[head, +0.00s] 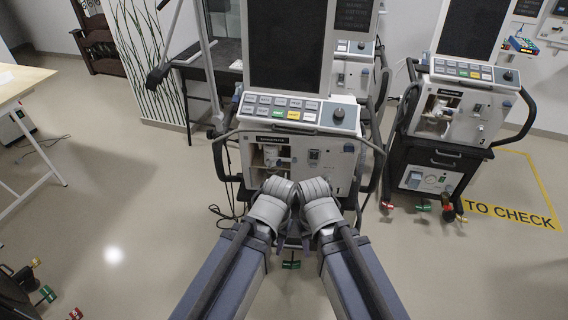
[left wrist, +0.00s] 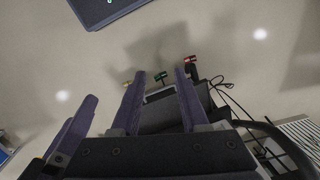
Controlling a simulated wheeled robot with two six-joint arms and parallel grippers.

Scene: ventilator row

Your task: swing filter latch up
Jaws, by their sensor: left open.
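The middle ventilator (head: 325,163) stands straight ahead in the head view, under a dark screen. In the left of its front is an open bay (head: 257,158) under a black label, with a pale filter-like part (head: 271,160) inside. The filter latch is too small to tell apart there.
A second ventilator (head: 460,105) on a dark cart stands at right, near yellow floor marking (head: 510,215). A black handle rail (head: 378,165) curves around the middle one. A table (head: 20,82) is at far left. The floor at left is mostly clear.

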